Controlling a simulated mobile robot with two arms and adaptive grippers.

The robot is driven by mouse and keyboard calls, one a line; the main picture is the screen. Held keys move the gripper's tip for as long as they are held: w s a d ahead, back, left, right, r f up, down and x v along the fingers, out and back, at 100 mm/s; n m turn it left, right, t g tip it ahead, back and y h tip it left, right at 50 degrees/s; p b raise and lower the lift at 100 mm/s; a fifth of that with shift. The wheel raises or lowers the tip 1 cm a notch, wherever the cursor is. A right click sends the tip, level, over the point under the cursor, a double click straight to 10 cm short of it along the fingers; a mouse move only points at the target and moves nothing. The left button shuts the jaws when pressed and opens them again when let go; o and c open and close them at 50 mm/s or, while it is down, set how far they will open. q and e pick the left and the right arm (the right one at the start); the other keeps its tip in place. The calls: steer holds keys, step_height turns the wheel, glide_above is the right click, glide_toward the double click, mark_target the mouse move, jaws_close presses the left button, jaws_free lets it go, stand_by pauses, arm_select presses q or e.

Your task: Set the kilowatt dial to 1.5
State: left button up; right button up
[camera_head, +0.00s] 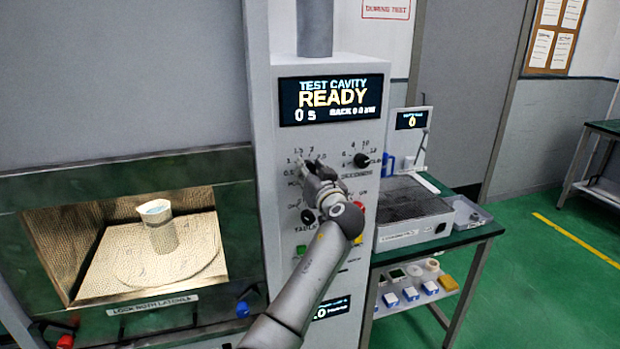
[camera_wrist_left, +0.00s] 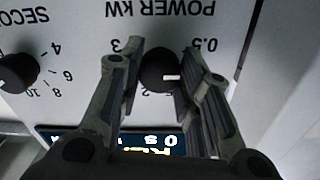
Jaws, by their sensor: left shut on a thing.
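The kilowatt dial (camera_wrist_left: 160,68) is a round dark knob under the label POWER KW, which appears upside down in the left wrist view. My left gripper (camera_wrist_left: 162,62) is shut on the dial, one finger on each side. A white mark on the knob points right in that view, toward the side with 0.5; the fingers hide some scale numbers. In the head view my left gripper (camera_head: 315,172) reaches the panel's upper left part and covers the dial. The display (camera_head: 332,100) above reads TEST CAVITY READY, 0 s. My right gripper is not in view.
A black seconds knob (camera_head: 361,160) sits to the right of the dial. Another dark knob (camera_head: 307,217) and coloured buttons are lower on the panel. The lit cavity (camera_head: 150,235) on the left holds a pale cup (camera_head: 160,225). A green-topped bench (camera_head: 470,237) stands at the right.

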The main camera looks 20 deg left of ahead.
arm_select(q)
steer(key=shift+m+p, duration=0.9)
steer(key=shift+m, duration=5.8)
steer(key=shift+f, duration=0.1)
steer(key=o, duration=1.1)
steer(key=shift+c, duration=0.2)
steer(key=shift+s+d, duration=0.1)
steer(key=v, duration=1.1)
steer(key=shift+s+d, duration=0.25)
steer(key=shift+s, duration=0.05)
